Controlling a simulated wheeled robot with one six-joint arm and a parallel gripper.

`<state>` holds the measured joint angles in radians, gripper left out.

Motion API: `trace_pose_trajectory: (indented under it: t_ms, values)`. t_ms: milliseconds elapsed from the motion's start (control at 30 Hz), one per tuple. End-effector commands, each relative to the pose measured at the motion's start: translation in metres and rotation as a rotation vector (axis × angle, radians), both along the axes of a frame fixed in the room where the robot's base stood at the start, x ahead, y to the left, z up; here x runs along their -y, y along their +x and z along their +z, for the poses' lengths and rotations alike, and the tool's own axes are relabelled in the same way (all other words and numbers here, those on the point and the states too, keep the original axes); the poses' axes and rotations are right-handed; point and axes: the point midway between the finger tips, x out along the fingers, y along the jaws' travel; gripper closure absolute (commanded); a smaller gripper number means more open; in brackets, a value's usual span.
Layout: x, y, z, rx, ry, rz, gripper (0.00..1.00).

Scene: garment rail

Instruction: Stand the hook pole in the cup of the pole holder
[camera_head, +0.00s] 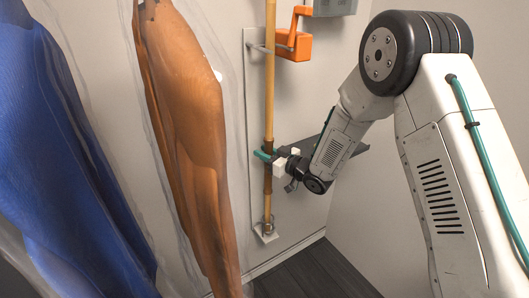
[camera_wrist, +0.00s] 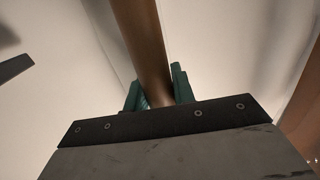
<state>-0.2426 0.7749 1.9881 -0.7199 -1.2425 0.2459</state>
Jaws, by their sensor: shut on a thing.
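The hook pole (camera_head: 269,90) is a long wooden pole standing upright against the back wall, with a dark grip band where I hold it. My gripper (camera_head: 264,155) has green fingers shut around this band. In the wrist view the pole (camera_wrist: 143,45) runs between the green fingers (camera_wrist: 158,92). The pole holder (camera_head: 251,60) is a pale wall plate with an upper clip near the pole and a small metal cup (camera_head: 266,226) at its foot. The pole's lower end is at the cup; I cannot tell whether it sits fully inside. The pole's top is out of view.
An orange box with a handle (camera_head: 293,45) and a grey box (camera_head: 334,6) are on the wall right of the pole. A dark shelf (camera_head: 354,149) is behind my forearm. Covered brown (camera_head: 190,110) and blue (camera_head: 55,150) garments hang at left. Dark floor (camera_head: 315,275) shows below.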

Motion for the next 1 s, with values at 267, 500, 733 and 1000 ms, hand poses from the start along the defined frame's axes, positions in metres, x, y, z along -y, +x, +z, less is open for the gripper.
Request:
trace_pose_trajectory:
  t_ms: [267, 500, 733, 1000]
  values:
    - [0.000, 0.000, 0.000, 0.001, 0.001, 0.000, 0.49]
    - [0.003, -0.002, 0.000, -0.001, 0.000, 0.000, 0.49]
    - [0.031, -0.023, 0.001, -0.002, 0.000, -0.002, 0.49]
    - [0.059, -0.044, 0.004, 0.000, 0.000, -0.003, 0.49]
